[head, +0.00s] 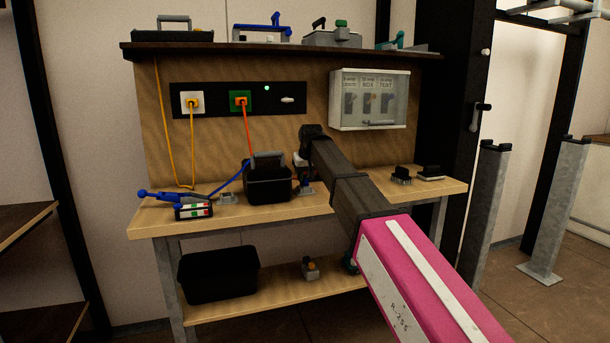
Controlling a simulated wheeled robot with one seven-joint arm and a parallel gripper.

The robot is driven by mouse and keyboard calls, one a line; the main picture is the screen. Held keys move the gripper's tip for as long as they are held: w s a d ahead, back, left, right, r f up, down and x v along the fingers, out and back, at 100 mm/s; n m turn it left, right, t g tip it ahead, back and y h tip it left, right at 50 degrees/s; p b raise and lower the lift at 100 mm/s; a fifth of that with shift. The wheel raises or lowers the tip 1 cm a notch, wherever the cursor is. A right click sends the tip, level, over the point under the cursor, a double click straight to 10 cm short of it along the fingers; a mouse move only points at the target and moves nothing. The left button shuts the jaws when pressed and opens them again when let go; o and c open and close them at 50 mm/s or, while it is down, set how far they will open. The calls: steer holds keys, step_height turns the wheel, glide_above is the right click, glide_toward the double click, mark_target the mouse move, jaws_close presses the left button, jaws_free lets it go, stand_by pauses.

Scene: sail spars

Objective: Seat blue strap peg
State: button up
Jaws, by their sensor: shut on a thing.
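The arm partly hides the gripper. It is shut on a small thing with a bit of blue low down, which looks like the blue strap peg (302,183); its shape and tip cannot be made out. A small grey block (308,192) is just below; whether they touch is unclear. A blue strap (231,178) runs from the black bin (268,188) down toward a grey block (227,198) at left.
A blue-handled tool (160,196) and a labelled box (193,211) lie at the bench's left. Black-topped blocks (401,174) stand at right. A clear-fronted cabinet (369,99) hangs behind. Orange cords (192,145) hang from wall sockets. The bench's front edge (200,233) is clear.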

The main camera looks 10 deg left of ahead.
steer(key=shift+f, duration=0.15)
steer(key=o, duration=1)
steer(key=v, duration=1.1)
steer(key=shift+f, duration=0.1)
